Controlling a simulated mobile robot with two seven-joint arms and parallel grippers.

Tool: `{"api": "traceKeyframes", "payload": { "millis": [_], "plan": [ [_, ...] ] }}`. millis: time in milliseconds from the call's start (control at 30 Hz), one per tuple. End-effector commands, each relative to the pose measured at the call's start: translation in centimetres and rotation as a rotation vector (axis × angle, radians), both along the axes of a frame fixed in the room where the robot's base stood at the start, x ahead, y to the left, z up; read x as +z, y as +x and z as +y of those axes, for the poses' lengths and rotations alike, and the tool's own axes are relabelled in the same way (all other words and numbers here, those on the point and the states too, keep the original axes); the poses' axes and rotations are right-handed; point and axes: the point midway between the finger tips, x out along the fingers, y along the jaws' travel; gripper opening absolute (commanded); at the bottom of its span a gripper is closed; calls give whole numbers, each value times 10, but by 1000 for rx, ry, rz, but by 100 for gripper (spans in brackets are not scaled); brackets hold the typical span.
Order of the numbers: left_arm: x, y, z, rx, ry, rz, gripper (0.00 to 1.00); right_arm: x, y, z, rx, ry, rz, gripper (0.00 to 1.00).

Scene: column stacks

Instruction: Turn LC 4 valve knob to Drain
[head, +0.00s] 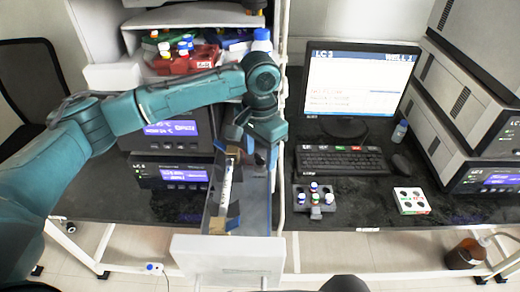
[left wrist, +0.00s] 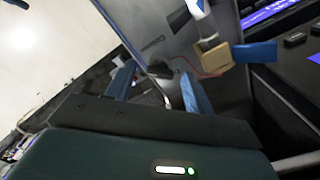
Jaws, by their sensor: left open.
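An open column drawer (head: 268,200) stands out from the instrument stack at the centre of the head view. A white column (head: 226,182) lies in it, held by tan and blue end pieces; one tan end piece (left wrist: 217,58) shows in the left wrist view. My left gripper (head: 250,145) reaches over the drawer's back part. In the left wrist view its blue fingers (left wrist: 158,85) are apart, facing a grey panel (left wrist: 160,30). A small dark part (left wrist: 160,69) between the fingertips may be the valve knob; its pointer and labels are unreadable. My right gripper is out of view.
Left of the drawer are instruments with lit displays (head: 172,128). A red tray of vials (head: 185,60) sits above. To the right are a monitor (head: 360,82), keyboard (head: 342,161), grey vial rack (head: 315,198) and white box (head: 411,201). A brown bottle (head: 464,254) stands lower right.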

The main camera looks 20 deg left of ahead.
Motion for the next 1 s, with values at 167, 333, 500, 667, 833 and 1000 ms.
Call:
{"api": "traceKeyframes", "payload": {
  "millis": [167,333,500,667,833,1000],
  "plan": [
    [0,0,0,1,0,0,46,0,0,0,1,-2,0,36],
    [0,0,0,0,0,0,32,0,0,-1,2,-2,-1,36],
    [1,0,0,0,0,0,18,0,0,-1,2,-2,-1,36],
    [1,0,0,1,0,-1,8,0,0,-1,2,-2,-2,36],
    [1,0,0,14,0,-1,8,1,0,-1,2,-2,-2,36],
    [1,0,0,69,0,-1,8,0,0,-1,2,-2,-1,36]
  ]
}}
